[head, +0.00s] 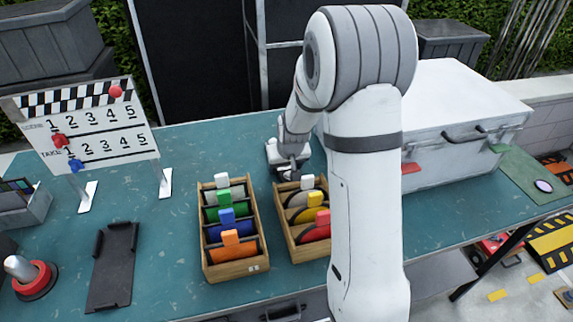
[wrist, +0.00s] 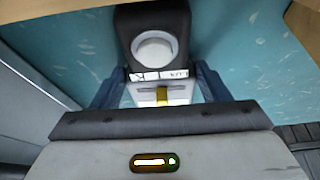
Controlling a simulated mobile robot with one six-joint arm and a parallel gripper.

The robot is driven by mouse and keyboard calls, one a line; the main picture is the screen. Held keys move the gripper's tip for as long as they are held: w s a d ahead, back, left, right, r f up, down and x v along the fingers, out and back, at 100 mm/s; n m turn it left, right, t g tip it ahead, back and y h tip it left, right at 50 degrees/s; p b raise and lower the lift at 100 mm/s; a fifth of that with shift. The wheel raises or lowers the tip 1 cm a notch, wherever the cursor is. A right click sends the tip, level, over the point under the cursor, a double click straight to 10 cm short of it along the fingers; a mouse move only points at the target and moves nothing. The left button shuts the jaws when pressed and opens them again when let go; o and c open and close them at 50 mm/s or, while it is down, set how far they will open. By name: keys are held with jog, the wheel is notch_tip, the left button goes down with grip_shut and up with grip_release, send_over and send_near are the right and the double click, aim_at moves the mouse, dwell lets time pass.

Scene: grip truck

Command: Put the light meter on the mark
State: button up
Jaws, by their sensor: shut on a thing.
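The light meter (wrist: 152,22), a dark body with a round white dome and a white labelled lower part, is between the two blue-grey fingers of my gripper (wrist: 158,88) in the wrist view. My gripper is shut on it. In the head view my gripper (head: 288,168) is low over the teal table, behind the right wooden rack, and the meter cannot be made out there. Whether the meter touches the table is unclear. I cannot identify the mark in either view; my arm hides part of the table.
A large white case (head: 450,115) stands to the right. A number board (head: 90,130) stands at the left, near a black tray (head: 112,265) and a red-based button (head: 35,280). A green mat (head: 520,170) lies far right.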

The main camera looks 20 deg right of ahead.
jog(key=o, duration=1.2)
